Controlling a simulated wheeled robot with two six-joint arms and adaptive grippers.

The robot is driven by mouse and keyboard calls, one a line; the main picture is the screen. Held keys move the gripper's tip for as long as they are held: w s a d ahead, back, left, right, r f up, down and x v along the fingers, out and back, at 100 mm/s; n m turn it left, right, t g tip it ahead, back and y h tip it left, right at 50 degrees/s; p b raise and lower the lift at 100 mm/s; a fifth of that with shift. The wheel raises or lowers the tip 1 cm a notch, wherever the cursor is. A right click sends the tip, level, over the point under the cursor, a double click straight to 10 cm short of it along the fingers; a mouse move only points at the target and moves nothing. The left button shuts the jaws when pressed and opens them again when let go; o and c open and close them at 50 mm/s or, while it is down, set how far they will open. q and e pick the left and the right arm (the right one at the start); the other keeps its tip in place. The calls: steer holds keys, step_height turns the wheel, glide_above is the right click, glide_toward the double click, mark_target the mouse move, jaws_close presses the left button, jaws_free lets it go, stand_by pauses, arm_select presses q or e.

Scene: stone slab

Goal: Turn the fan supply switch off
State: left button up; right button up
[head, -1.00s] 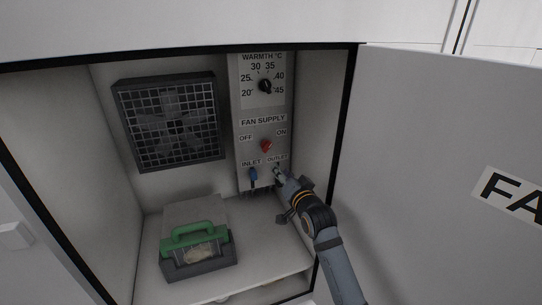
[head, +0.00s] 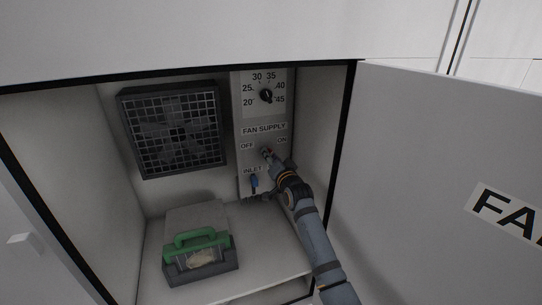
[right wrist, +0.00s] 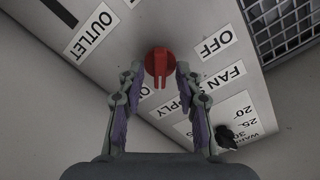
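The red fan supply switch (head: 266,151) is a round knob with a raised grip, on the grey control panel (head: 243,85) inside the open cabinet. OFF is printed to its left and ON to its right in the head view. My right gripper (head: 272,159) is at the knob and partly covers it. In the right wrist view the red knob (right wrist: 159,63) sits between the tips of my right gripper (right wrist: 159,73). The fingers are spread, with small gaps beside the knob, and do not clearly touch it. The ON label is partly hidden there. My left gripper is not in view.
A warmth dial (head: 267,96) is above the switch, and a blue inlet plug (head: 254,182) below it. A caged fan (head: 172,130) is to the left. A green-handled box (head: 200,262) stands on the cabinet floor. The open door (head: 440,150) bounds the right side.

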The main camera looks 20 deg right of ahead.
jaws_close()
steer(key=shift+n, duration=0.3)
steer(key=shift+a+n+b, duration=0.15)
steer(key=shift+n+b, duration=0.5)
steer(key=shift+n, duration=3.15)
steer(key=shift+a+n+b, duration=0.1)
steer(key=shift+n+b, duration=0.55)
steer(key=shift+n, duration=3.15)
